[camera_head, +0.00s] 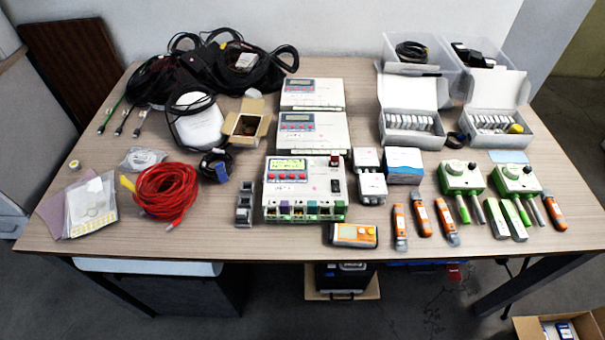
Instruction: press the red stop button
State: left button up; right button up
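A white control box (318,186) with a lit yellow-green display (285,164) sits at the middle of the table. A row of small red buttons (286,176) lies below its display. A separate small red part (335,158) is on a dark mount at the box's upper right corner. I cannot tell for certain which of these is the stop button. Nothing covers the box's front face. Neither of my grippers shows in the head view.
Two similar boxes (312,132) stand behind it. An orange handheld meter (354,235) and several orange-and-grey tools (421,217) lie to the front right. A red cable coil (165,192) lies left. Bare table (190,240) shows at front left.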

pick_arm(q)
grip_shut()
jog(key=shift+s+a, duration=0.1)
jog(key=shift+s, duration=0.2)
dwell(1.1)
